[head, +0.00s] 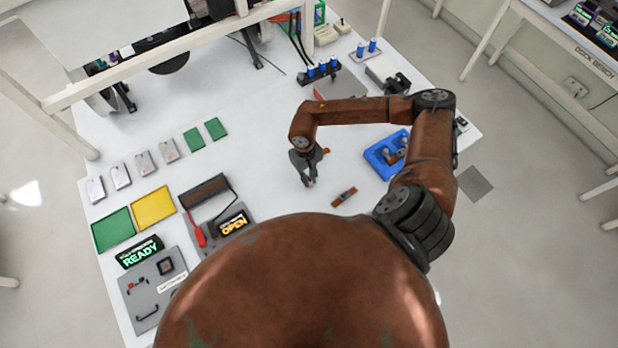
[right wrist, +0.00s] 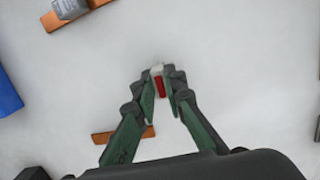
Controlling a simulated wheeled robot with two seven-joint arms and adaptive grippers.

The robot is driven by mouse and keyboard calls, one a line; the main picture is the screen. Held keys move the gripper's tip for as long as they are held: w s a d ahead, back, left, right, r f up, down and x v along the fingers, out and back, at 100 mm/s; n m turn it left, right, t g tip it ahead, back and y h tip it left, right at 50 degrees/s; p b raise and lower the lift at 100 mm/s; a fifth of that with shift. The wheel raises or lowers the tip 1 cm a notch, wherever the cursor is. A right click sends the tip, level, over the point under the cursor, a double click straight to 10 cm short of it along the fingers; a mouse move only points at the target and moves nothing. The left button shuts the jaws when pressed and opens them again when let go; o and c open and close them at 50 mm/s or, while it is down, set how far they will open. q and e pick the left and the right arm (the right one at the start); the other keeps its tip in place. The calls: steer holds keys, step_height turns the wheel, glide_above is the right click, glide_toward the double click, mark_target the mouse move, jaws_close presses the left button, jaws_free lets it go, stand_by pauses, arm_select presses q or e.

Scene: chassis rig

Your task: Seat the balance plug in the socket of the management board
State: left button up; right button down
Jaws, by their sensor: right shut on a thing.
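My right gripper (head: 309,183) reaches down over the middle of the white table. In the right wrist view its fingertips (right wrist: 161,86) are shut on a small red and white piece (right wrist: 159,82), which looks like the balance plug. The plug cannot be made out in the head view. It shows above a bare white surface, and I cannot tell its height. A small brown block with a grey part on top (head: 343,197) lies right of the gripper. I cannot tell which item is the management board, and no socket can be made out. My left gripper is not in view.
A blue tray (head: 374,160) with parts stands right of the gripper. A grey panel (head: 140,299) and the lit READY (head: 140,252) and OPEN (head: 234,224) signs are at lower left. Green (head: 112,230) and yellow (head: 153,208) trays lie nearby. White rack beams cross the back.

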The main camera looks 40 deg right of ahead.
steer(key=c, duration=2)
jaws_free()
